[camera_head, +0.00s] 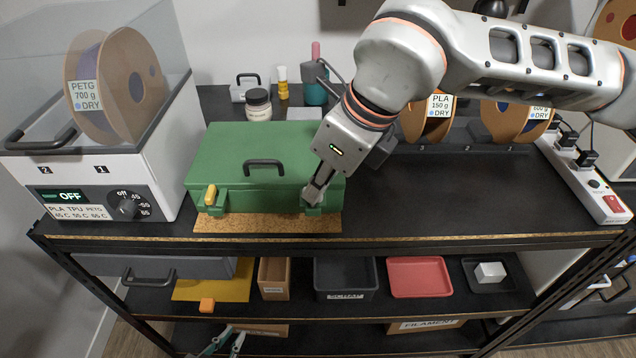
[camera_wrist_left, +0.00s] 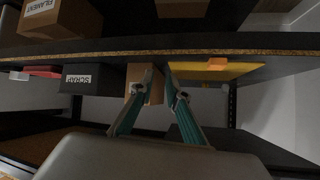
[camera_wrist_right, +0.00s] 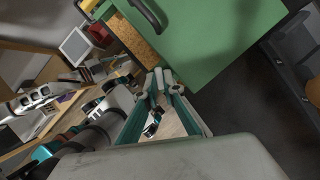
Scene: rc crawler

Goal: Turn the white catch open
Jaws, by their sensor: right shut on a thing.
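In the right wrist view my right fingertips (camera_wrist_right: 158,82) are close together beside the green case wall (camera_wrist_right: 205,45). My left gripper (camera_head: 228,343) is low, in front of the lower shelf, with its fingertips (camera_wrist_left: 160,78) apart and empty.
A filament dryer (camera_head: 100,165) stands left of the case; a power strip (camera_head: 590,180) lies at the right. Jars and bottles stand behind the case. The bench right of my right gripper is clear. The shelf below holds a red tray (camera_head: 418,277) and bins.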

